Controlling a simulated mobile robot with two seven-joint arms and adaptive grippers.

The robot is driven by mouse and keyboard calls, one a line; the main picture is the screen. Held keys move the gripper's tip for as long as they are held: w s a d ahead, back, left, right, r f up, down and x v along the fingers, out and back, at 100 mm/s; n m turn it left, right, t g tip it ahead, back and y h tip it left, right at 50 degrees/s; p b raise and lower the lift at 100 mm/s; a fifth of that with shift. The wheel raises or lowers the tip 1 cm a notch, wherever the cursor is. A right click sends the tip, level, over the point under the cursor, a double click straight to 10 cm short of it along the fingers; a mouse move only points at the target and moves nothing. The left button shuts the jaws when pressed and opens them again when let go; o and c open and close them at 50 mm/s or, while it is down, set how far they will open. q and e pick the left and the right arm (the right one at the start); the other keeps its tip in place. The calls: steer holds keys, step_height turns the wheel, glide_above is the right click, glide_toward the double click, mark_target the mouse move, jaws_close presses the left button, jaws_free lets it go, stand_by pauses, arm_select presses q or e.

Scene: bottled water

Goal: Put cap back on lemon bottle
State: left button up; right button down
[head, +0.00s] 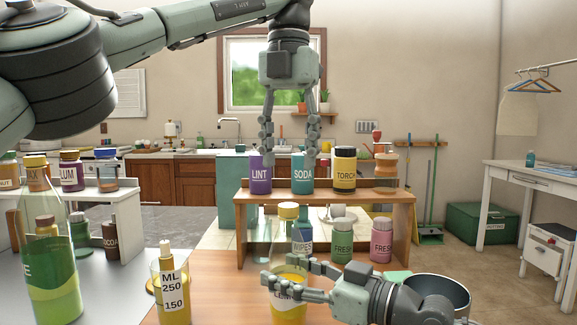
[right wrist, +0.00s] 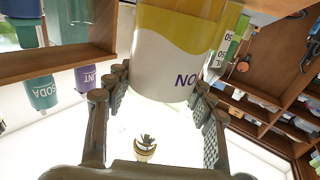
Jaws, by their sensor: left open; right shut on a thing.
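The lemon bottle (head: 289,306) stands on the wooden table at the front middle, with yellow contents. My right gripper (head: 290,281) is shut around its body. In the right wrist view the bottle's white and yellow label (right wrist: 165,60) fills the space between the fingers. A yellow cap (head: 288,211) shows above and behind my right gripper; I cannot tell whether it sits on the lemon bottle or on another container behind. My left gripper (head: 290,155) is open and empty, pointing down, above the table and in front of the purple and teal bottles on the shelf.
A wooden shelf (head: 402,215) holds LINT (head: 260,178), SODA (head: 302,176) and TORCH (head: 345,170) bottles, with green and pink jars below. A metal pot (head: 437,290) stands at right.

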mark_target(288, 205)
arm_select(q)
step_height(288, 205, down, 8)
steer(key=shift+r, duration=0.25)
jaws_close()
steer(key=shift+o, duration=0.6)
jaws_free()
steer(key=shift+r, duration=3.8)
arm_select(e)
steer(key=c, duration=0.5)
jaws_free()
